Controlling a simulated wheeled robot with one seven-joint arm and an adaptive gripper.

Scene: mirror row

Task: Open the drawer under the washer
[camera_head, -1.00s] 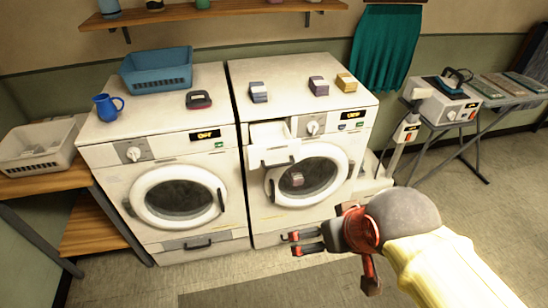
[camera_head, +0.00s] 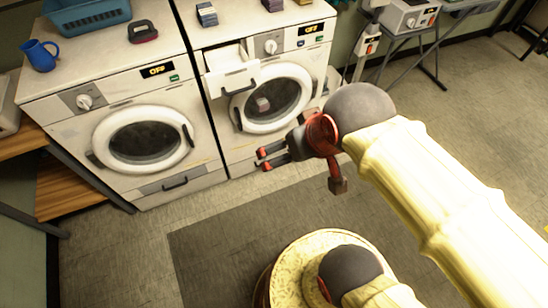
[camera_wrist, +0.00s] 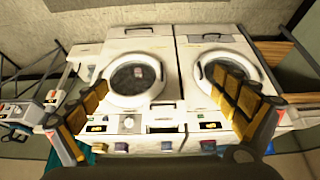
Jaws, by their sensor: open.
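Two white washers stand side by side. The left washer (camera_head: 120,115) has a closed drawer (camera_head: 177,184) with a dark handle at its base. The right washer (camera_head: 228,138) has its base partly covered by my gripper in the head view. In the wrist view, which shows the washers upside down, its lower drawer (camera_wrist: 139,30) looks closed, with a dark handle. The right washer's upper detergent drawer (camera_head: 232,80) is pulled out. My gripper (camera_head: 263,159) is open and empty, in front of the right washer's lower part, with no visible contact.
Both round doors are shut; a small item (camera_head: 263,104) shows behind the right one's glass. A blue mug (camera_head: 39,55), a blue basket (camera_head: 85,13) and boxes stand on top. A dark mat (camera_head: 215,245) lies on open floor in front.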

